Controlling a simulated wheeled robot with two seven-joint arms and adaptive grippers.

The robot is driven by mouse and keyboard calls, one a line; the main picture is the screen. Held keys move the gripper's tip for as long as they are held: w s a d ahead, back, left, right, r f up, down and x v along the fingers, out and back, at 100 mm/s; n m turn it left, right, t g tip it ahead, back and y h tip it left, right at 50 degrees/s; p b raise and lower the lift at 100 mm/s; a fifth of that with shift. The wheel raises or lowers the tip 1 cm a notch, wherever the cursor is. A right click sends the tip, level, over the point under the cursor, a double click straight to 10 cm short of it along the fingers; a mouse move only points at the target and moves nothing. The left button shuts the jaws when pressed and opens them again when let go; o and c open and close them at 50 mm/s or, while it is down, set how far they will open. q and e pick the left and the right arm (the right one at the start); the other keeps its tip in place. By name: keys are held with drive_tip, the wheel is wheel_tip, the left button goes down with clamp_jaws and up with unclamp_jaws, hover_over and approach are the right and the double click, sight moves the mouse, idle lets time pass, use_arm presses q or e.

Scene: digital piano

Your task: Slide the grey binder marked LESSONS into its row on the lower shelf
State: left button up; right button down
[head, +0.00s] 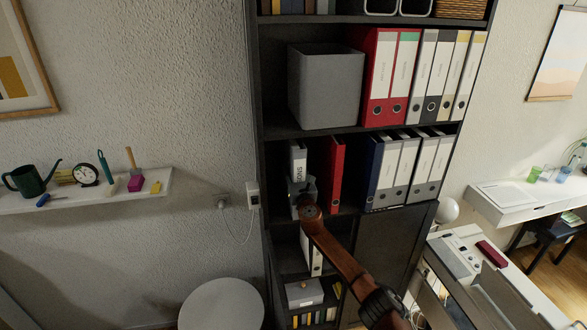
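The grey binder (298,156) stands upright at the left end of the lower binder row, its spine facing out. The lower shelf (348,209) also holds a red binder (335,165) to the right, with a gap between. My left gripper is not in view.
A dark blue binder (373,172) and several grey-white binders (408,170) fill the row's right part. A grey box (325,88) and more binders (381,80) stand on the shelf above. A round white stool top (222,305) is at lower left.

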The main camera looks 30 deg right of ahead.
drive_tip(key=c, duration=1.3)
unclamp_jaws()
drive_tip(key=shift+o, duration=0.4)
drive_tip(key=shift+f, duration=0.25)
drive_tip(key=p+v, duration=0.4)
drive_tip(key=v, duration=0.1)
drive_tip(key=shift+r, duration=0.2)
drive_tip(key=shift+s, duration=0.1)
drive_tip(key=v, duration=1.2)
drive_tip(key=shift+f, duration=0.1)
